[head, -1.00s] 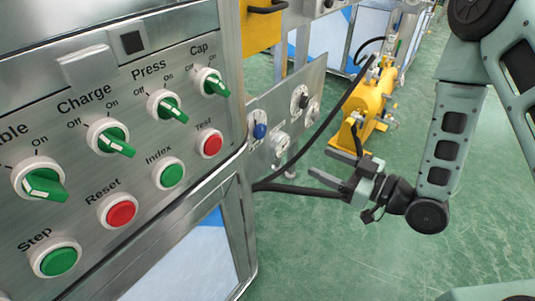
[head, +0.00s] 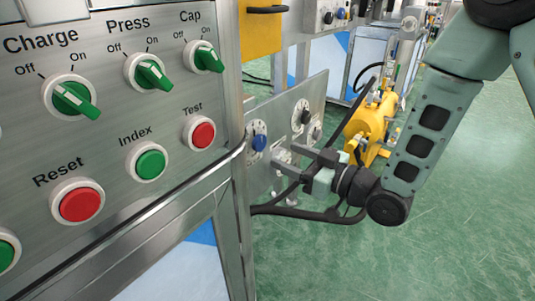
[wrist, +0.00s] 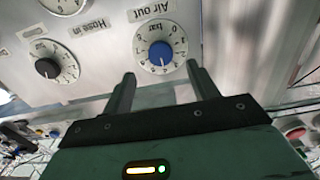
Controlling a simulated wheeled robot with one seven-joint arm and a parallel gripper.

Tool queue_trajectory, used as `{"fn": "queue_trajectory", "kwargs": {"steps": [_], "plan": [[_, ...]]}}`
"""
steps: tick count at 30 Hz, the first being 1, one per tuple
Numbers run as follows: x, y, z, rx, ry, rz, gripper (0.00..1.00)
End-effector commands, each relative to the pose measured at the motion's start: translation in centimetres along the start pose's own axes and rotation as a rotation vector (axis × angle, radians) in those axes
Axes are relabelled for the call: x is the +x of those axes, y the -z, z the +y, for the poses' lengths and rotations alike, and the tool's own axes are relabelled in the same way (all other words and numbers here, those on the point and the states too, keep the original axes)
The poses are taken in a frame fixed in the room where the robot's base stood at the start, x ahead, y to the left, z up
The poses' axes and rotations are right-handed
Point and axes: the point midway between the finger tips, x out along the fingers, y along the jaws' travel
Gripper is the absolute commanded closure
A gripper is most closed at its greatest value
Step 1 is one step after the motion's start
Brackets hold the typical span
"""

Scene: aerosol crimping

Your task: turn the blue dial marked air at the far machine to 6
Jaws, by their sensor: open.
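A blue dial (head: 259,142) sits on a steel side panel beyond the large button panel. In the wrist view the blue dial (wrist: 161,54) has a white numbered scale marked bar, under the label "Air out". Its white pointer line points toward the bottom of the picture, but the number there is too small to read surely. My gripper (head: 284,160) is open and empty, close in front of this panel. In the wrist view my gripper (wrist: 161,76) has its fingers spread to either side just below the dial, apart from it. Another small blue knob (head: 341,13) shows on a machine farther back.
A black dial (wrist: 47,68) labelled "Hose in" and a gauge (wrist: 63,4) are beside the blue dial. The button panel (head: 100,140) fills the left. A yellow cylinder unit (head: 368,128) and black hoses (head: 300,213) are near my arm. Green floor is clear at right.

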Motion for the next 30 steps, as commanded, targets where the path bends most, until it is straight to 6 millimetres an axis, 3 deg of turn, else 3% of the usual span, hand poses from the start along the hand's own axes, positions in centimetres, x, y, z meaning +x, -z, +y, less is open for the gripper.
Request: {"fn": "queue_trajectory", "kwargs": {"steps": [3, 9, 15, 23, 24, 28, 30], "plan": [[2.5, -0.1, -0.1, -0.001, 0.002, 0.004, 0.41], [5.5, -0.1, -0.1, 0.000, 0.001, 0.001, 0.41], [6.8, 0.0, 0.0, 0.001, -0.001, 0.000, 0.41], [7.0, 0.0, 0.0, 0.001, -0.001, 0.000, 0.41], [6.9, 0.0, 0.0, 0.001, -0.001, 0.000, 0.44], [6.9, 0.0, 0.0, 0.001, -0.001, 0.000, 0.80], [6.9, 0.0, 0.0, 0.001, -0.001, 0.000, 0.86]]}}
